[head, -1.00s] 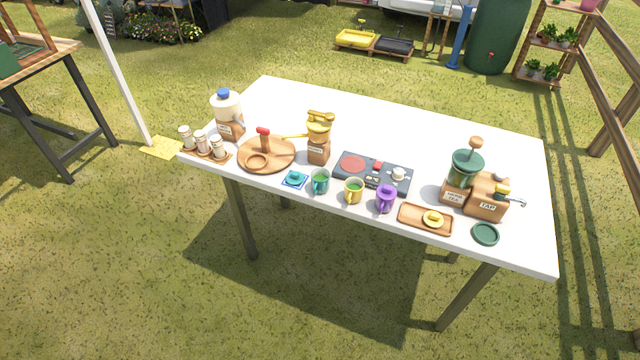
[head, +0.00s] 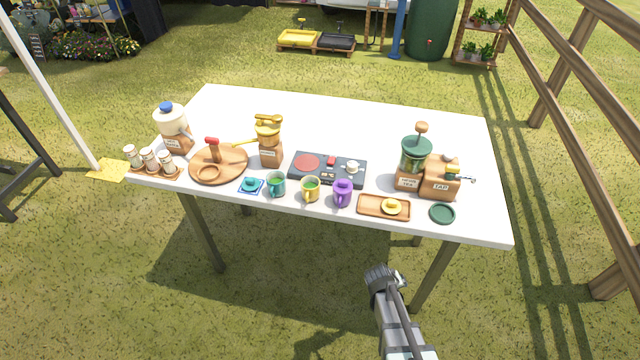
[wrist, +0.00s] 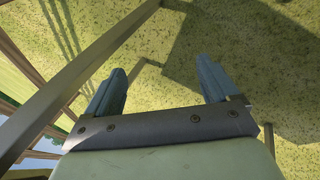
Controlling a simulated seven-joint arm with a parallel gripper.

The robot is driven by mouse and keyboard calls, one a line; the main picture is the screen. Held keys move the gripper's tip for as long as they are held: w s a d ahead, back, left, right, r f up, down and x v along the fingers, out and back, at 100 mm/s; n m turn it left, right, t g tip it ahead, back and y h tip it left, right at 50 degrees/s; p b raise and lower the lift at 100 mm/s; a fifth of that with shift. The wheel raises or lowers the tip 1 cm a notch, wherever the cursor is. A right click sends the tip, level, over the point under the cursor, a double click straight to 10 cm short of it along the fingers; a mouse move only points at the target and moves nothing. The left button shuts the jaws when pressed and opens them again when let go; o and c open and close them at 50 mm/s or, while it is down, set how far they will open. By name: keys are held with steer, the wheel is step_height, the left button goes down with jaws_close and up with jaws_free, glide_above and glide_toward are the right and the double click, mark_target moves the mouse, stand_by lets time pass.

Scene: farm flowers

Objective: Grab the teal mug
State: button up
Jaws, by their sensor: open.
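The teal mug (head: 276,184) stands upright near the front edge of the white table, with green contents showing at its top. A small teal item on a blue square coaster (head: 251,185) lies just left of it, and a yellow mug (head: 310,189) stands just right. My gripper (head: 384,278) is in front of the table, low and to the right of the teal mug, well apart from it. The mug is not in the wrist view.
A purple mug (head: 342,193) and a wooden tray (head: 372,206) stand further right along the front edge. A dark hob (head: 328,170) lies behind the mugs. A round wooden board (head: 219,164) is at left. The table's back half (head: 340,125) is clear.

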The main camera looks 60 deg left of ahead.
steer(key=s+a+r+n+t+y, duration=0.1)
steer(key=s+a+r+n+y, duration=0.3)
steer(key=s+a, duration=0.6)
steer(key=s+a+r+n+y, duration=0.1)
steer(key=s+a+r, duration=0.5)
steer(key=a, duration=0.8)
steer(key=s+a+r+n+g+y, duration=0.1)
steer(key=s+a+r+n+y, duration=0.1)
steer(key=s+a+r, duration=0.5)
steer(key=s+a+r+n+y, duration=0.1)
steer(key=s+a+r, duration=0.3)
steer(key=s, duration=0.8)
steer(key=s+a+r+n+g+y, duration=0.1)
steer(key=s+a+r+n+y, duration=0.1)
steer(key=s+a+r, duration=0.5)
step_height(320, 180, up, 18)
steer(key=m+g+h, duration=0.4)
steer(key=m+h, duration=0.4)
steer(key=h, duration=0.2)
glide_above(277, 182)
steer(key=s+d, duration=0.2)
steer(key=d, duration=0.1)
steer(key=f, duration=0.9)
steer(key=w+f, duration=0.1)
steer(key=f, duration=0.4)
steer(key=shift+a, duration=0.25)
